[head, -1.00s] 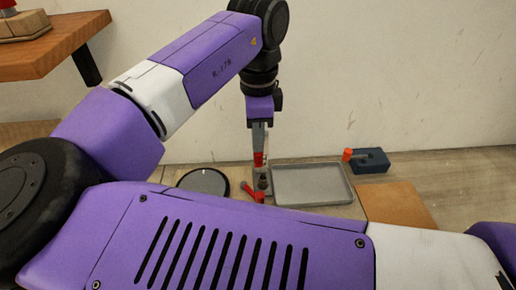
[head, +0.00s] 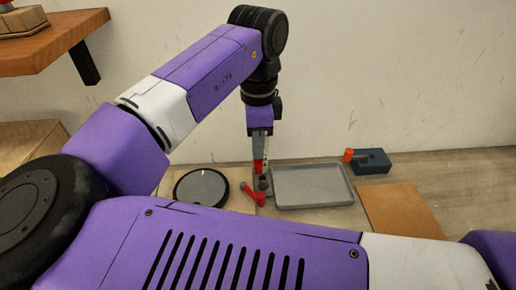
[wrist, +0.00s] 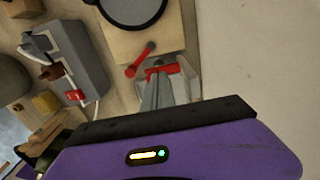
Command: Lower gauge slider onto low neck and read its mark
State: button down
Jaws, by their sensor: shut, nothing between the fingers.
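My gripper (head: 259,155) points straight down, shut and empty, just above a small upright red part (head: 259,166); this may be the gauge slider, and I cannot tell whether the tips touch it. In the wrist view my gripper (wrist: 154,96) reaches toward a red crosspiece (wrist: 162,71). Directly below the tips in the head view stands a small dark post (head: 263,183), possibly the low neck. A tilted red handle (head: 252,194) lies beside it and also shows in the wrist view (wrist: 140,60). Any gauge mark is too small to read.
A round dark-rimmed disc (head: 201,188) lies left of the post. An empty grey tray (head: 313,200) is to its right, with a blue block with a red knob (head: 371,165) behind. A raised wooden shelf (head: 55,50) is at upper left. A grey box (wrist: 68,60) shows in the wrist view.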

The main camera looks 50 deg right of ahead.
jog(key=shift+f+b, duration=1)
jog(key=shift+f, duration=1.1)
dwell(0.6)
jog(key=shift+r+p, duration=2.45)
jog(key=shift+r, duration=0.15)
jog(key=shift+s+f, duration=0.1)
